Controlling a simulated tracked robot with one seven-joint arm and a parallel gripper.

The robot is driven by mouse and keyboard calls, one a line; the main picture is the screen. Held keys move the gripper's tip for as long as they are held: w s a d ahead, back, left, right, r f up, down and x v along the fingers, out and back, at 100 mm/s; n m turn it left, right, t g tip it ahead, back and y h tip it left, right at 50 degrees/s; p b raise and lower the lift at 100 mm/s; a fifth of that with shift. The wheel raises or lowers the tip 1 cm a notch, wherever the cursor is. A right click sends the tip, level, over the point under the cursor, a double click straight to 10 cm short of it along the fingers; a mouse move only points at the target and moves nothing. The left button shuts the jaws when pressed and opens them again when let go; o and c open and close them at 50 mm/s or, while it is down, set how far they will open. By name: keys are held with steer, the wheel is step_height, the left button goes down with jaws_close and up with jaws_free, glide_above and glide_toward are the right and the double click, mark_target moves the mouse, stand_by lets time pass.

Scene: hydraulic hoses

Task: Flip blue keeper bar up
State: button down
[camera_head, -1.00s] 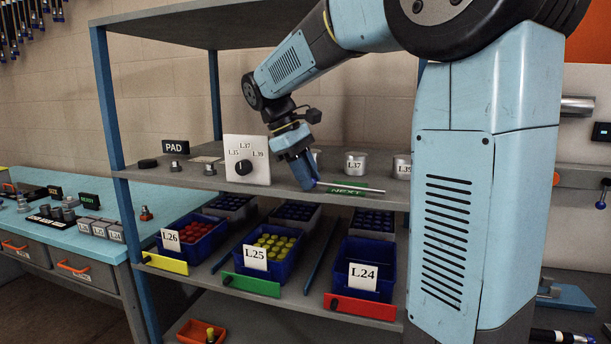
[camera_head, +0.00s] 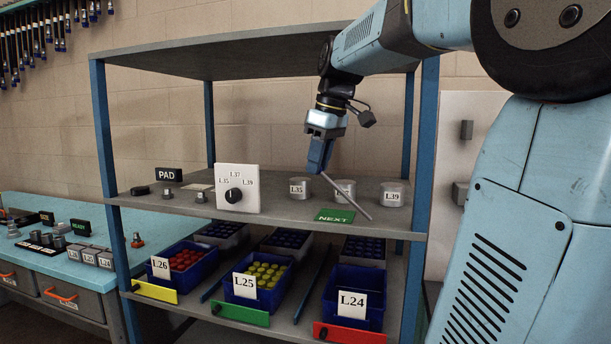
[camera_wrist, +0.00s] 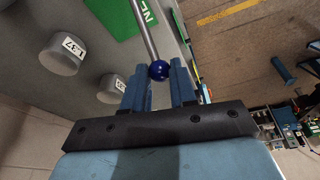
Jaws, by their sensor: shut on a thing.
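A keeper bar shows as a thin grey rod (camera_head: 347,198) above the front edge of the upper shelf. It is tilted, its lower end at the shelf edge and its upper end at my gripper (camera_head: 316,170). In the wrist view, the rod (camera_wrist: 144,30) ends in a blue ball knob (camera_wrist: 158,70) between my two blue fingertips. My gripper is shut on this knob end. The fingers hide the knob in the head view. A green NEXT plate (camera_head: 333,215) lies on the shelf beside the rod.
Grey cylinders labelled L35 (camera_head: 299,188) and L39 (camera_head: 393,194) stand on the shelf behind the bar. A white dial panel (camera_head: 238,188) stands left of it. Blue bins, including L24 (camera_head: 372,283), sit on the shelf below. Shelf posts (camera_head: 425,150) flank the area.

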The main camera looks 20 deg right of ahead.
mark_target(334, 183)
steer(key=shift+s+d+r+t+y, duration=0.35)
steer(key=shift+s+d+r+y, duration=0.1)
steer(key=shift+s+d, duration=0.2)
steer(key=shift+s+d+r+t+y, duration=0.35)
steer(key=shift+s+d+r+y, duration=0.15)
steer(key=shift+d, duration=0.15)
